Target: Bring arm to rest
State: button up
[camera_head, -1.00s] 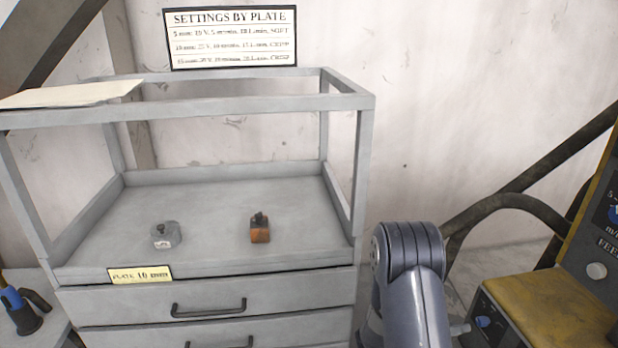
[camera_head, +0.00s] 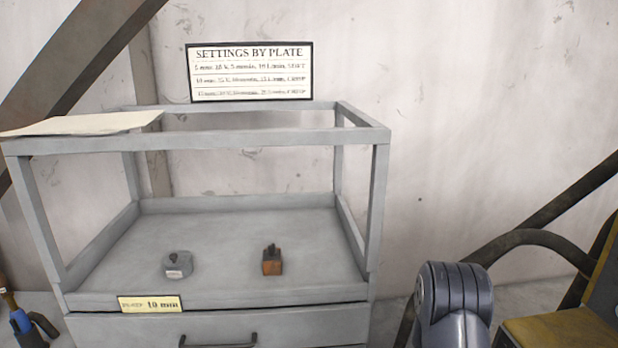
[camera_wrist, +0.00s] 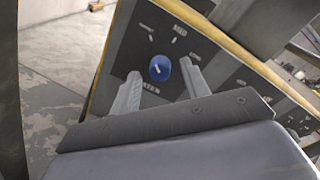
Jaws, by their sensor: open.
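My gripper (camera_wrist: 160,92) shows in the wrist view with its two fingers apart and nothing between them. Beyond the fingers is a dark control panel with yellow edges (camera_wrist: 205,62). A blue knob (camera_wrist: 160,67) with a white mark sits on that panel, seen between the fingertips; I cannot tell the exact gap, but no grip on it shows. In the head view only a grey rounded link of my arm shows at the lower right; the gripper itself is out of that view.
A yellow label (camera_head: 150,304) reads 10 mm. A settings sign (camera_head: 250,72) hangs on the wall. Dark pipes (camera_head: 545,238) and a yellow-topped machine (camera_head: 560,333) stand at right.

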jog(key=s+a+m+b, duration=0.1)
jog(key=a+m+b, duration=0.8)
jog(key=b, duration=0.1)
jog(key=shift+s+a+m+h+b, duration=0.2)
jog(key=shift+a+m+h+b, duration=0.1)
jog(key=shift+a+m+b, duration=0.1)
dwell(2.1)
dwell(0.3)
